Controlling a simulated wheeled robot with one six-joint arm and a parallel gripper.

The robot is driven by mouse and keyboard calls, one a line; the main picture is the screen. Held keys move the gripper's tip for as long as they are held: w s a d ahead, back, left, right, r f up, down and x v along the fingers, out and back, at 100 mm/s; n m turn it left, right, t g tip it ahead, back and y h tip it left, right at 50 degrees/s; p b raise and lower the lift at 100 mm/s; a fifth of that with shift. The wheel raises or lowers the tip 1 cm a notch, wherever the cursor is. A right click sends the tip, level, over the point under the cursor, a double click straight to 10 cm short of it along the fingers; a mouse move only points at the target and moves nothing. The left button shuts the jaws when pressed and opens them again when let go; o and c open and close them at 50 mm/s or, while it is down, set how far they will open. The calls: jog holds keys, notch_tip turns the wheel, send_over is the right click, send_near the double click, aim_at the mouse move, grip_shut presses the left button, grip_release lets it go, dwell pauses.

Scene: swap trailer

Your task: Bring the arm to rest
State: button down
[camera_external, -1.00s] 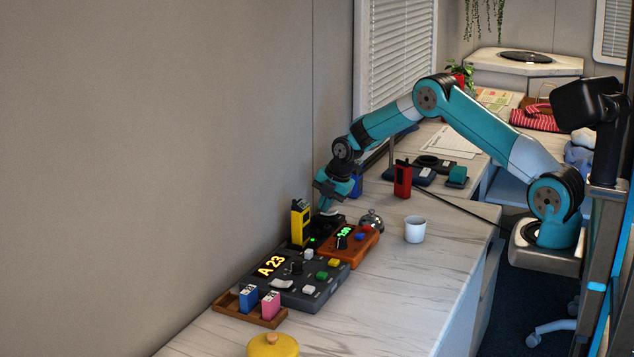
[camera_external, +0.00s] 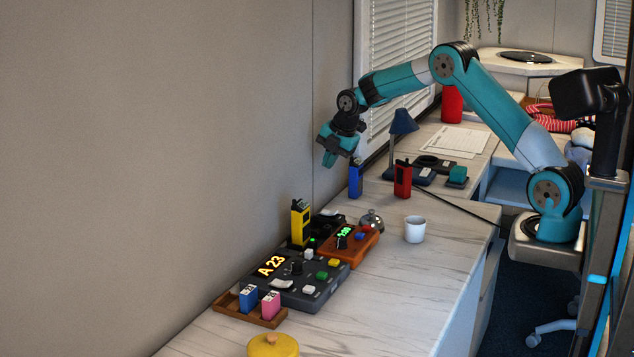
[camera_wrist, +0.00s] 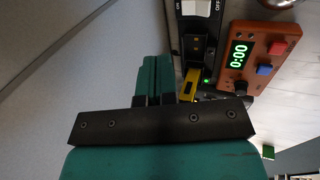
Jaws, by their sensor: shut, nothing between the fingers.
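My arm is teal and white, and it arches over the counter from its base at the right. My gripper (camera_external: 329,158) hangs in the air above the back of the counter, left of the blue radio (camera_external: 355,180). Its teal fingers are shut together with nothing between them, as the wrist view (camera_wrist: 152,75) also shows. The yellow radio (camera_external: 300,222) stands upright below it, by the dark charger (camera_external: 325,228). The orange timer box (camera_external: 350,242) sits beside the charger; its green display reads 0:00 in the wrist view (camera_wrist: 240,53).
The grey panel (camera_external: 318,283) showing A 23, a wooden tray (camera_external: 233,306) with blue and pink blocks, a bell (camera_external: 371,220), a white cup (camera_external: 415,230) and a red radio (camera_external: 402,180) stand on the counter. A lamp (camera_external: 403,122) is behind. The wall is close on the left.

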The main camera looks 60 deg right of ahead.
jog(key=shift+r, duration=0.7)
jog(key=s+a+r+m+g+y+p, duration=0.1)
jog(key=s+a+r+m, duration=0.1)
jog(key=s+a+r, duration=0.35)
jog(key=s+a+r+m+y+p, duration=0.1)
jog(key=s+a+r+m, duration=0.1)
jog(key=s+a, duration=0.55)
jog(key=s+a+r+m+g+y+p, duration=0.1)
jog(key=s+a+r, duration=0.35)
jog(key=a, duration=0.45)
jog(key=s+a+m+g, duration=0.1)
jog(key=s+a+m, duration=0.2)
jog(key=s, duration=0.9)
jog(key=s+a+r+m+g+y+p, duration=0.1)
jog(key=s+a+m, duration=0.2)
jog(key=s, duration=1)
jog(key=shift+s+a, duration=0.2)
jog(key=shift+a, duration=0.8)
jog(key=shift+r, duration=0.15)
